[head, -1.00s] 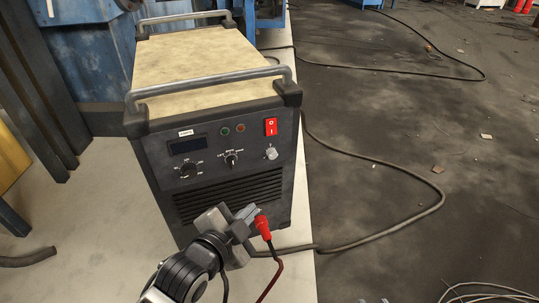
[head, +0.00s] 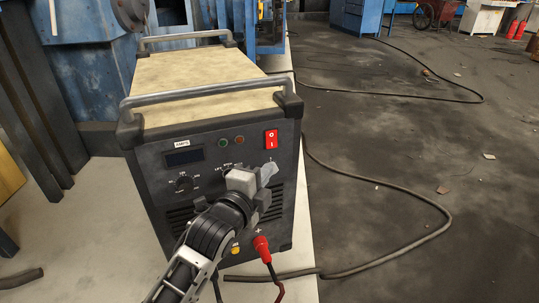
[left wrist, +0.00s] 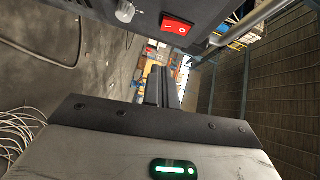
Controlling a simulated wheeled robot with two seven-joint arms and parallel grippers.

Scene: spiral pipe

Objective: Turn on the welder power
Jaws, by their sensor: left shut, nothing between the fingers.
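The welder (head: 225,140) is a dark box with a tan top and metal handles, standing on a pale strip of floor. Its red power switch (head: 271,140) is at the upper right of the front panel, marked O and I; it also shows at the top of the left wrist view (left wrist: 178,24). My left gripper (head: 268,172) is shut and empty, in front of the panel just below the switch and apart from it. My right gripper is not in view.
A red cable plug (head: 262,248) and a yellow socket (head: 235,249) are low on the panel beneath my arm. A dark cable (head: 425,205) loops over the floor at the right. Blue machinery (head: 90,60) stands behind the welder. The floor at the right is mostly open.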

